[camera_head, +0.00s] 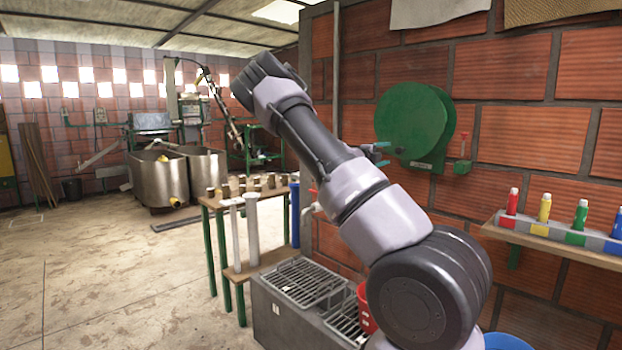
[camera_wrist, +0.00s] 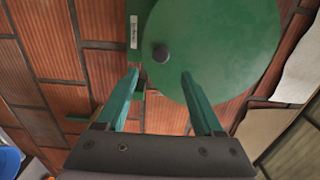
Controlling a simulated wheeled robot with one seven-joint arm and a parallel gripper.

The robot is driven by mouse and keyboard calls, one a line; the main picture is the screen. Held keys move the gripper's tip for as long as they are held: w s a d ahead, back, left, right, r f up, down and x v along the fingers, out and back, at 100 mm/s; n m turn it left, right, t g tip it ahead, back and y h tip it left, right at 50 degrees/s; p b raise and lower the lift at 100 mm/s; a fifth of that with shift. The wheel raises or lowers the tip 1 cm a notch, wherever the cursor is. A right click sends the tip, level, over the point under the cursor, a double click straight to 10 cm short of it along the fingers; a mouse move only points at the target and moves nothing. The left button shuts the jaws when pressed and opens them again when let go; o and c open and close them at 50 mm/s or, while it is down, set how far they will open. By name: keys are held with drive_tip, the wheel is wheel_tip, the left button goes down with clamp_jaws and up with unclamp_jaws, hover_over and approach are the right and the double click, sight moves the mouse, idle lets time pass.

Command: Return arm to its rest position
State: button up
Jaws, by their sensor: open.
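My arm reaches up and across the middle of the head view, and its upper links hide most of my gripper. Teal fingertips (camera_head: 378,152) show just right of the arm, in front of the brick wall. In the wrist view my gripper (camera_wrist: 160,85) is open, with two teal fingers apart and nothing between them. The same green disc (camera_head: 415,122) is on the wall in the head view. Whether the fingertips touch it cannot be told.
A shelf (camera_head: 560,245) with colored bottles is at the right. A concrete basin with metal racks (camera_head: 305,282) stands below my arm. A wooden table (camera_head: 235,200) with small jars and pipes is left of it. Metal tanks (camera_head: 160,178) stand farther back. The floor at left is clear.

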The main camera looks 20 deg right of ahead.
drive_tip(key=s+a+f+n+t+y, duration=0.1)
drive_tip(key=a+f+n+y, duration=0.1)
drive_tip(key=a+n+y, duration=0.15)
drive_tip(key=s+a+f+n+y, duration=0.2)
drive_tip(key=a+y, duration=0.3)
drive_tip(key=s+a+r+n+t+y, duration=0.1)
drive_tip(key=s+a+r+n+y, duration=0.2)
drive_tip(key=a, duration=0.4)
drive_tip(key=s+a+r+n+y, duration=0.3)
drive_tip(key=s+a+n+y, duration=0.1)
drive_tip(key=a, duration=0.4)
drive_tip(key=s+a+r+n+y, duration=0.3)
drive_tip(key=s+a+r+n, duration=0.35)
drive_tip(key=s+a, duration=0.3)
drive_tip(key=s+a+n+g, duration=0.1)
drive_tip(key=s+a+n, duration=0.2)
drive_tip(key=s, duration=0.5)
drive_tip(key=s+a+n+g, duration=0.1)
drive_tip(key=s+a+n, duration=0.2)
drive_tip(key=s+n, duration=0.2)
drive_tip(key=s, duration=0.3)
drive_tip(key=shift+s+f, duration=0.35)
